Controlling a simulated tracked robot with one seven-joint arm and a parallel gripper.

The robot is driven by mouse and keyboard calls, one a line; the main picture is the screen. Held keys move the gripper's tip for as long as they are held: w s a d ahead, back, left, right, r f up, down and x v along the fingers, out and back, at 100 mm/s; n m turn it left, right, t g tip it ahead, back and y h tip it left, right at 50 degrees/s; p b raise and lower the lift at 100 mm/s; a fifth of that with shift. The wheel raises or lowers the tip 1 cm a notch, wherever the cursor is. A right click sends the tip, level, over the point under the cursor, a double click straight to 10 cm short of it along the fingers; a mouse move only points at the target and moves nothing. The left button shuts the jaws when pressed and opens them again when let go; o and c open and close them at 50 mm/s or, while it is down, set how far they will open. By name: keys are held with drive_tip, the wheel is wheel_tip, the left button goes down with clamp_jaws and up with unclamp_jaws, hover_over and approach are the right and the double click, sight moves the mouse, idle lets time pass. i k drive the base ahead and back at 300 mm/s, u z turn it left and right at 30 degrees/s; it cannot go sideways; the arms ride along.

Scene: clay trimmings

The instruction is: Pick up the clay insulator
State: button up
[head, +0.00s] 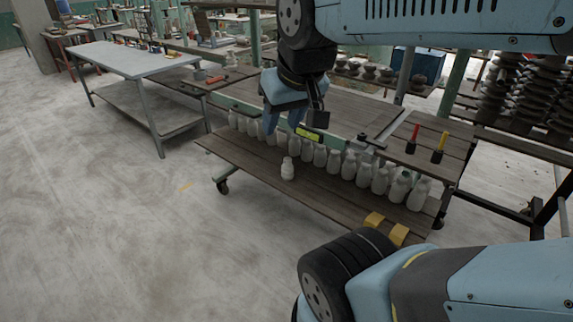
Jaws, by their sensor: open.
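A pale clay insulator (288,169) stands upright and alone on the brown plank shelf of a wheeled wooden trolley, in front of a row of similar pieces. My gripper (270,128) hangs above and to the left of it, pointing down, with its blue fingers apart and nothing seen between them. It is near the row of white clay insulators (334,160) and appears apart from the lone one. Part of the row behind the gripper is hidden.
The trolley's shelf (250,165) has bare boards at front left. Yellow blocks (385,227) sit at its front right edge. Red and yellow-handled tools (412,138) stand on the right table. A grey metal table (125,58) stands at left, with open concrete floor before it.

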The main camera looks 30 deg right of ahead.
sight(288, 170)
drive_tip(key=z, duration=0.05)
drive_tip(key=i, duration=1)
drive_tip(key=u, duration=0.05)
